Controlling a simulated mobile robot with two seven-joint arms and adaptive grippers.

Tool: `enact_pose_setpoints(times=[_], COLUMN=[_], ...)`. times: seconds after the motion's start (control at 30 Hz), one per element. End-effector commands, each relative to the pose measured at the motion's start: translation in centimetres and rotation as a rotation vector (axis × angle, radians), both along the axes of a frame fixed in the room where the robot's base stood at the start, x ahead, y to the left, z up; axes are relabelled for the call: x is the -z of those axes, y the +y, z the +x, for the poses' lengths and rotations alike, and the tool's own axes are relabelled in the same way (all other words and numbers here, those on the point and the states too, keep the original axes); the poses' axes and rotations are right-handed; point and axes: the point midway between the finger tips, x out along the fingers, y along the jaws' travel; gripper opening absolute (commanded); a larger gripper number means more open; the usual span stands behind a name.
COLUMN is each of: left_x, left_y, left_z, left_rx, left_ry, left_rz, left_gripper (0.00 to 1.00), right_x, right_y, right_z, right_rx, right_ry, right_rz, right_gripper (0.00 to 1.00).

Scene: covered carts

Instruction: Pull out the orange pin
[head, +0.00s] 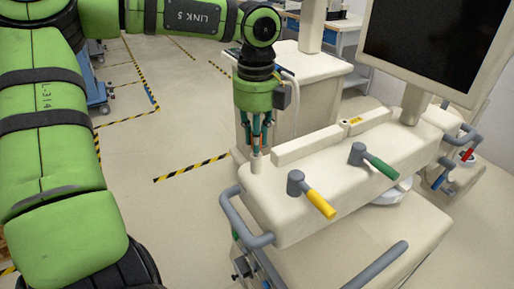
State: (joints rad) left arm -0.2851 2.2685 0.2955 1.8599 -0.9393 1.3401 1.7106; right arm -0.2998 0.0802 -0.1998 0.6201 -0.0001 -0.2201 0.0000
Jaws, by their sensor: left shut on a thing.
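My left gripper (257,148) points straight down at the back left corner of the cream cart top (330,190). Its fingers are shut around the orange pin (257,151), which shows only as a small orange patch between the fingertips. Just below the fingertips, a short pale post (257,164) stands on the cart's corner. I cannot tell whether the pin is still seated in it. My right gripper is not in view.
A yellow-handled lever (320,203) and a green-handled lever (380,165) stand on the cart top. A dark monitor (432,45) rises behind at right. Grey handrails (245,222) edge the cart. Floor at left has yellow-black tape (190,168).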

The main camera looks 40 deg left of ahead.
Motion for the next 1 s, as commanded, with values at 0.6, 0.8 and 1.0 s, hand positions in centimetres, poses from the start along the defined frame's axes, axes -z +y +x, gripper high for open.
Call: enact_pose_setpoints(times=[0.6, 0.8, 1.0], left_x=[-2.6, -3.4, -4.2], left_y=[0.0, 0.0, 0.0], left_z=[0.0, 0.0, 0.0], left_rx=[0.001, 0.0, 0.0], left_ry=[0.0, 0.0, 0.0], left_rz=[0.001, 0.0, 0.0], left_gripper=[0.0, 0.0, 0.0], right_x=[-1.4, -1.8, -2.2], right_y=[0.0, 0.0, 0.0], right_z=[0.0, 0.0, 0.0], right_rx=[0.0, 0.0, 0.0], right_ry=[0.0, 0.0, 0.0], right_rz=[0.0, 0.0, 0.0], right_gripper=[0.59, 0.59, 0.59])
